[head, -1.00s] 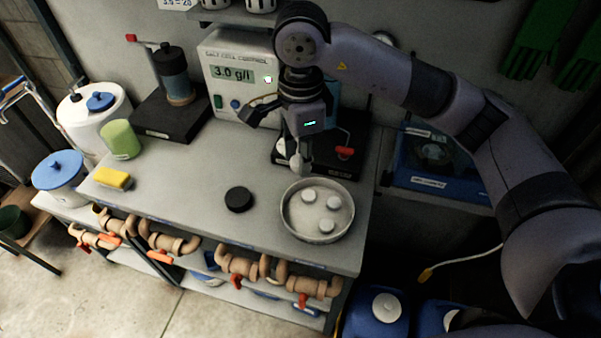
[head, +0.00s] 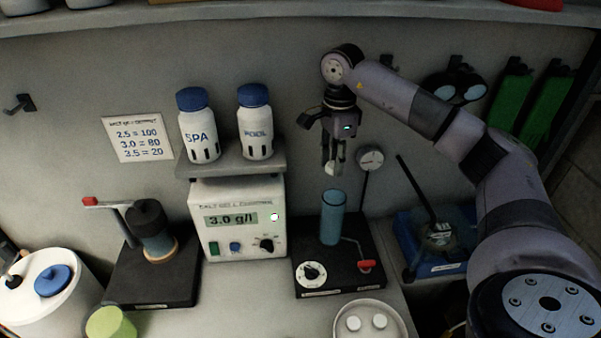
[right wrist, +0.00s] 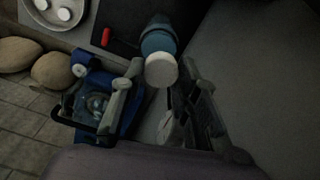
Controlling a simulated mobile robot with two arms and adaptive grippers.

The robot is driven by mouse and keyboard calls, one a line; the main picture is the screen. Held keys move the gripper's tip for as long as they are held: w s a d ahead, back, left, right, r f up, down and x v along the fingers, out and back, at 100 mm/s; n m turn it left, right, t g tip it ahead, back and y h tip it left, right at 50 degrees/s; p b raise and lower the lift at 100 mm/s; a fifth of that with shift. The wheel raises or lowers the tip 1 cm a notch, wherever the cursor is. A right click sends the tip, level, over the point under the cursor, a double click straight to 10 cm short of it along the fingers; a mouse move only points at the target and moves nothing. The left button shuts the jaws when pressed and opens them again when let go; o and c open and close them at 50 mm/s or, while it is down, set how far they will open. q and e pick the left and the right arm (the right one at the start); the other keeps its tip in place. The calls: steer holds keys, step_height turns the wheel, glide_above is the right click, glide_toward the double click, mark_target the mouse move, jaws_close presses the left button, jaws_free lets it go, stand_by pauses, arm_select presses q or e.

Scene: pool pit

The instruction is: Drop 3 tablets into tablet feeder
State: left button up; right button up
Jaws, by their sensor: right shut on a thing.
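My right gripper (head: 332,168) is shut on a white round tablet (right wrist: 161,70) and holds it in the air above the clear blue tube of the tablet feeder (head: 332,218). In the right wrist view, the tablet sits between the fingers and overlaps the feeder tube (right wrist: 157,40) behind it. The feeder's tube stands upright on a black base; its inside cannot be made out. A round metal tray (head: 340,322) at the bottom edge shows two white tablets (head: 366,322) and is partly cut off. My left gripper is not in view.
The salt cell control box (head: 243,245) stands left of the feeder, under a shelf with the SPA (head: 198,128) and POOL (head: 255,125) bottles. A gauge (head: 369,159) is close right of my gripper. A capped device (head: 152,230) stands further left.

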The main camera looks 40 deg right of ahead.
steer(key=shift+d+r, duration=0.15)
steer(key=shift+d, duration=0.2)
steer(key=shift+s+d+f+b, duration=0.3)
steer(key=shift+f+b, duration=0.2)
steer(key=shift+f, duration=0.05)
arm_select(q)
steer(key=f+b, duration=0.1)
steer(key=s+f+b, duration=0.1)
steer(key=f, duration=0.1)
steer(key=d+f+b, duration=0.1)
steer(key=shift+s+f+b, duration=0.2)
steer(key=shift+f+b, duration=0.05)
steer(key=shift+b, duration=0.15)
arm_select(e)
step_height(320, 180, down, 5)
steer(key=shift+w+a+r, duration=0.1)
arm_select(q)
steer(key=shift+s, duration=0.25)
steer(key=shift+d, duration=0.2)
arm_select(e)
steer(key=o, duration=1)
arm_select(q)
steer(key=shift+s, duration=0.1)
